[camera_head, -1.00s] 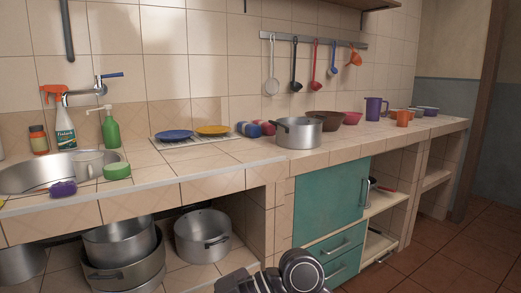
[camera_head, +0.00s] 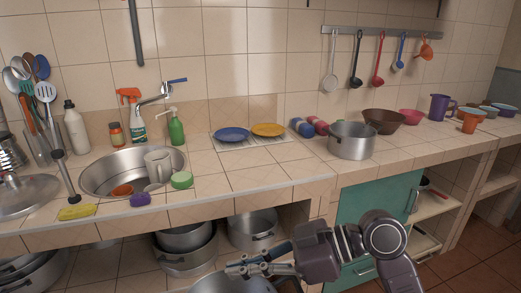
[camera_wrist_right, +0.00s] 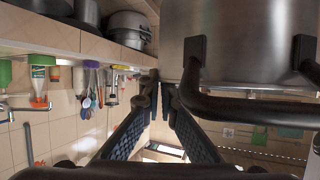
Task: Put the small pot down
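The small metal pot (camera_head: 236,286) shows at the bottom edge of the head view, cut off by the frame, in front of the lower shelf. My right gripper (camera_head: 245,268) is at its rim. In the right wrist view the pot's steel side (camera_wrist_right: 240,35) fills the upper right, with its dark loop handle (camera_wrist_right: 250,108) toward me. The fingers of my right gripper (camera_wrist_right: 165,95) are close together at one end of this handle and look shut on it; the exact contact is partly hidden. My left gripper is not in view.
A larger pot (camera_head: 352,142) stands on the tiled counter (camera_head: 255,178), with plates (camera_head: 232,134) and bowls (camera_head: 384,121) nearby. The sink (camera_head: 100,178) is at left. Several pots sit on the lower shelf (camera_head: 120,270). Free counter lies right of the sink.

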